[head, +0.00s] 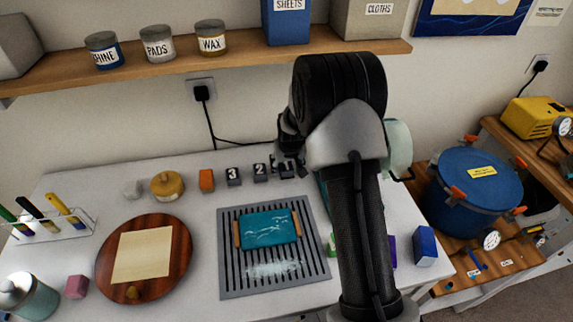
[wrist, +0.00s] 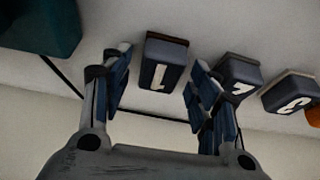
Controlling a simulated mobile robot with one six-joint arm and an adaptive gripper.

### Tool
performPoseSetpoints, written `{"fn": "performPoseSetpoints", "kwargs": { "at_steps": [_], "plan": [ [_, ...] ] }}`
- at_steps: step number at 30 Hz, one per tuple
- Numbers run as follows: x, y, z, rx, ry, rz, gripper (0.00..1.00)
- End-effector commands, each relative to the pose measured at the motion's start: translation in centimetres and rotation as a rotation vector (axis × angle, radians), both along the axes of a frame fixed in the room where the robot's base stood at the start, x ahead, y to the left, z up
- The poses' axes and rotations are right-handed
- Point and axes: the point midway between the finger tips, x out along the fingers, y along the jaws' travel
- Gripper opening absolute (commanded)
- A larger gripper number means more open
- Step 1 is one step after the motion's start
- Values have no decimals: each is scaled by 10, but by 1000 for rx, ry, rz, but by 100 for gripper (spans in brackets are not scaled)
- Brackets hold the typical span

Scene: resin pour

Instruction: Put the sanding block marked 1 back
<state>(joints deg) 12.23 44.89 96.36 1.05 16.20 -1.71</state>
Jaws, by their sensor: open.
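The dark sanding block marked 1 (wrist: 165,62) stands on the white table, at the end of a row with the block marked 2 (head: 260,172) and the block marked 3 (head: 233,176). In the head view block 1 (head: 287,171) is partly hidden by my gripper (head: 286,158). My gripper is open in the wrist view (wrist: 163,82), with one finger to each side of block 1. I see gaps between the fingers and the block. The right finger is close to block 2 (wrist: 239,74).
An orange block (head: 206,180) continues the row leftward. A slatted tray (head: 272,283) holding a teal board (head: 268,229) lies in front. A round wooden board (head: 108,262) is at left. A black cable (head: 235,143) runs along the wall behind. My arm hides the table's right part.

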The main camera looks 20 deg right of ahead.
Motion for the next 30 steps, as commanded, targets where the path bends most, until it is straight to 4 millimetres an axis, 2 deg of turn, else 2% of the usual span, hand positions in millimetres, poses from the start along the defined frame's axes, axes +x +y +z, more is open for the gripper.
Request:
{"fn": "performPoseSetpoints", "kwargs": {
  "at_steps": [5, 15, 26, 29, 30],
  "plan": [
    [-4, 1, 19, -1, -3, 0, 55],
    [-31, 6, 86, -1, -4, 0, 55],
    [-51, 14, 128, -1, -5, 7, 55],
    [-68, 26, 158, -1, -10, 22, 55],
    [-79, 33, 174, -1, -12, 31, 55]
  ]
}}
